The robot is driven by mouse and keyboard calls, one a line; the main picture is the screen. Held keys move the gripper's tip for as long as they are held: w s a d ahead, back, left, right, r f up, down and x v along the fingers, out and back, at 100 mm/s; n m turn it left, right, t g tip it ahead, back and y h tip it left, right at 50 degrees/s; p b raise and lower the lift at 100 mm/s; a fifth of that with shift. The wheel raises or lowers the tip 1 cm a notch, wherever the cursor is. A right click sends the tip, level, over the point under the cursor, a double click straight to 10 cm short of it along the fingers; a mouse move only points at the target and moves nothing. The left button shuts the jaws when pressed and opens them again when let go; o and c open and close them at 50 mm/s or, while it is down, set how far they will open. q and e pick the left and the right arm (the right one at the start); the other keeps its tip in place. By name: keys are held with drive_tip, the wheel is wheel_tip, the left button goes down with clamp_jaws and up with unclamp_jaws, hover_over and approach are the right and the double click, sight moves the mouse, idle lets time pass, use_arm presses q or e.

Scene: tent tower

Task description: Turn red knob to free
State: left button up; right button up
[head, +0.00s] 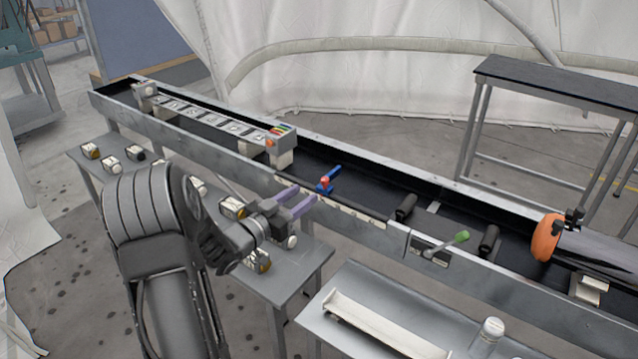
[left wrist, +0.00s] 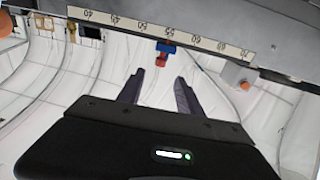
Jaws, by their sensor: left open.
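The red knob (head: 325,181) sits on a blue slider (head: 329,174) at the near rail of the long grey trough. In the left wrist view the red knob (left wrist: 161,60) shows below the blue part (left wrist: 166,47), beside a numbered scale strip (left wrist: 120,24), close to the 55 mark. My left gripper (head: 305,194) is open, with its dark purple fingers pointing at the knob. In the left wrist view the gap between the fingertips (left wrist: 159,78) lies just short of the knob, and nothing is between them. My right gripper is not in view.
The trough (head: 230,150) runs across the scene. A lever with a green grip (head: 445,244) and an orange disc (head: 546,237) are at its right. Below, a small table (head: 310,262) holds several small blocks, and a grey tray (head: 400,320) holds a bottle (head: 488,336).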

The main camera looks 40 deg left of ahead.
sight(322, 181)
use_arm(q)
drive_tip(key=w+p, duration=0.1)
drive_tip(key=w, duration=0.6)
drive_tip(key=shift+w+d, duration=0.15)
drive_tip(key=shift+w, duration=0.15)
drive_tip(key=shift+c, duration=0.2)
clamp_jaws()
